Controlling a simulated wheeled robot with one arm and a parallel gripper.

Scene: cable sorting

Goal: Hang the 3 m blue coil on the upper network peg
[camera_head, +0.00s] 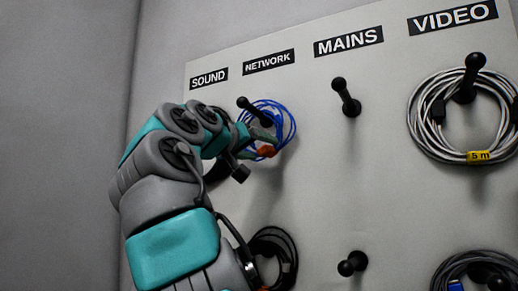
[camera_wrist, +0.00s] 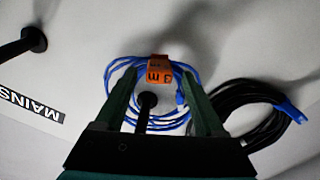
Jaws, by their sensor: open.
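The blue coil (camera_head: 286,112) is at the upper network peg (camera_head: 246,104), below the NETWORK label, and its loop surrounds the peg. The coil (camera_wrist: 113,65) also shows in the wrist view, with an orange 3 m tag (camera_wrist: 159,70) and the peg (camera_wrist: 148,101) inside the ring. My gripper (camera_head: 264,143) is at the coil's lower part. In the wrist view my gripper (camera_wrist: 160,80) is open, with one green finger on each side of the tag and peg. Whether the fingers touch the cable I cannot tell.
The bare mains peg (camera_head: 346,97) is to the right. A grey 5 m coil (camera_head: 421,140) hangs under VIDEO. Another dark coil (camera_head: 288,244) hangs lower down, partly behind my arm.

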